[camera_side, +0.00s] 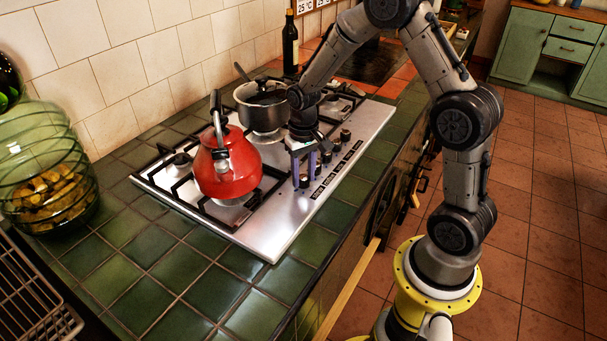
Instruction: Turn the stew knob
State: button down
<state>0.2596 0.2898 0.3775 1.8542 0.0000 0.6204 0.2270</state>
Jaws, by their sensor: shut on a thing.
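A row of dark knobs runs along the right side of the steel hob (275,238). My gripper (304,182) points down over the near end of this row, its purple fingers shut on a knob there. The fingers partly hide that knob, and I cannot tell its turned angle. I cannot read the labels beside the knobs to tell which is the stew knob. Other knobs (345,135) stand free farther along the row. A steel pot (263,112) with a dark handle or utensil rising from it sits on the back burner, behind my gripper.
A red kettle (225,170) stands on the near burner, left of my gripper. A green glass jar (50,180) and a wire rack (35,295) are at the left. A dark bottle (290,45) stands at the back. The green tiled counter (150,250) in front is clear.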

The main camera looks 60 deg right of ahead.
aim_at(304, 177)
jog(key=shift+n, duration=0.6)
jog(key=shift+c, duration=2.2)
grip_release()
jog(key=shift+r, duration=0.1)
notch_tip(304, 177, up, 14)
